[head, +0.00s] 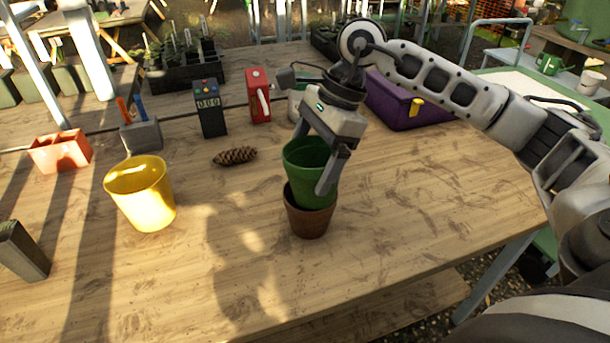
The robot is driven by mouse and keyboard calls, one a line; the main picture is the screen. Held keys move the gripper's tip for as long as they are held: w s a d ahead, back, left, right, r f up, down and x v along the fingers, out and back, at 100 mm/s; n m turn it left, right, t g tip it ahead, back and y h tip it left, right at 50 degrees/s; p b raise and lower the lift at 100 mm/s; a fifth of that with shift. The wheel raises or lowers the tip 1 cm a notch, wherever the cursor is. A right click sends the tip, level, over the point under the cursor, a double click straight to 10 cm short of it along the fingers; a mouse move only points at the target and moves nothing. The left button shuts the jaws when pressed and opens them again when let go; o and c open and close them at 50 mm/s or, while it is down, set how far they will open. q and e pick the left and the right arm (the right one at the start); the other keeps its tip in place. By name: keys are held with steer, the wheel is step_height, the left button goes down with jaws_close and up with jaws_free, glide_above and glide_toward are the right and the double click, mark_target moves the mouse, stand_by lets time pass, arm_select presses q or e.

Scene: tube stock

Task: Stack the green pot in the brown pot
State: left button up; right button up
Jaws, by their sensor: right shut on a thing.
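The green pot (303,174) is upright, with its lower part inside the mouth of the brown pot (308,222). The brown pot stands upright on the wooden table (420,200). My right gripper (315,170) comes down from above and is shut on the green pot's wall, with one finger showing on its near right side. How deep the green pot sits, and whether it touches the brown pot's bottom, is hidden. My left gripper is not clearly seen; a grey block-shaped piece at the left edge may be part of it.
A yellow pot (143,195) stands to the left. Behind are a pine cone (235,156), a dark device with a display (210,110), a red box (259,95) and a purple box (400,105). An orange container (60,151) is far left. The front right tabletop is clear.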

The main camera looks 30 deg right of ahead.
steer(key=f, duration=0.1)
steer(key=f+b, duration=0.1)
steer(key=f, duration=0.2)
steer(key=shift+w+f, duration=0.15)
steer(key=shift+w, duration=0.15)
steer(key=shift+c, duration=0.6)
steer(key=shift+s+r, duration=0.15)
steer(key=shift+r, duration=0.05)
steer(key=shift+f, duration=0.15)
steer(key=o, duration=1.2)
steer(key=v, duration=1.2)
steer(key=shift+a+r, duration=0.1)
steer(key=shift+r, duration=0.15)
